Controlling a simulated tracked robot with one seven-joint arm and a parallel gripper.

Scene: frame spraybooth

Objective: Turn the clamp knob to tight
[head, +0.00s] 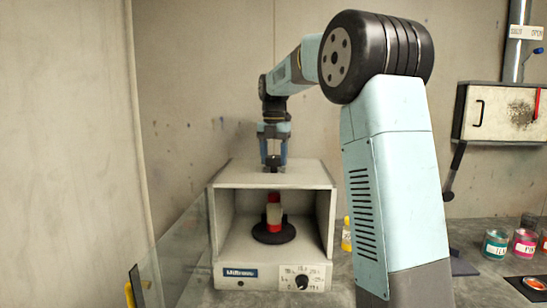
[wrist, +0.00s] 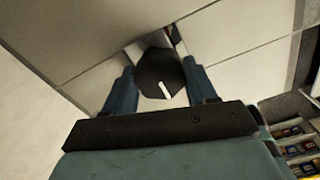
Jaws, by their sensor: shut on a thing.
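The clamp knob (wrist: 158,68) is black and faceted, with a white pointer line, and sits on the pale top of the booth. In the wrist view it is between my two blue fingers. My gripper (head: 273,163) points down at the booth top and is shut on the knob. In the head view the knob (head: 273,170) is small and dark between the fingertips. The pointer line points toward the lower right in the wrist view. White and red markings beside the knob are mostly hidden, and I cannot read them.
The open-fronted booth (head: 222,186) holds a red and pale piece (head: 274,213) on a black turntable (head: 273,235). A dial (head: 302,282) is on its front. A glass panel (head: 184,245) stands at left. Paint jars (head: 495,245) and a wall box (head: 498,112) are at right.

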